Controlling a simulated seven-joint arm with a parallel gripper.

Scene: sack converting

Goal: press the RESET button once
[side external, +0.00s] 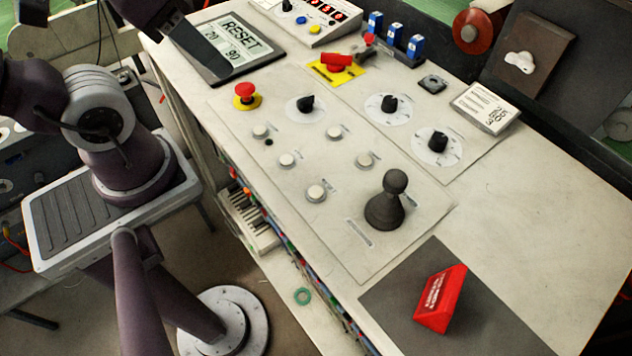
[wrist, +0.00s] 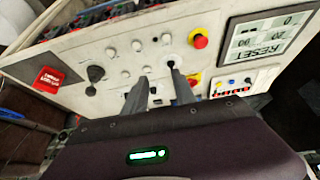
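The panel carries several round white push buttons, among them a rear-left one (side external: 261,131), a rear-right one (side external: 334,132) and a front one (side external: 316,193). Their labels are too small to read, so I cannot tell which is RESET. The buttons also show in the wrist view (wrist: 137,45). A grey-framed display (side external: 238,47) shows the word RESET with numbers below; it is also in the wrist view (wrist: 262,38). My gripper (wrist: 156,76) has two dark fingers apart with nothing between them. It is above the panel; part of it shows dark beside the display in the side view.
A red mushroom button (side external: 244,90) on a yellow base, a black knob (side external: 305,104) and a black joystick (side external: 388,200) rise from the panel. Two dials stand at the right. A red wedge sign (side external: 441,298) stands on a grey mat (side external: 400,310). The right bench top is clear.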

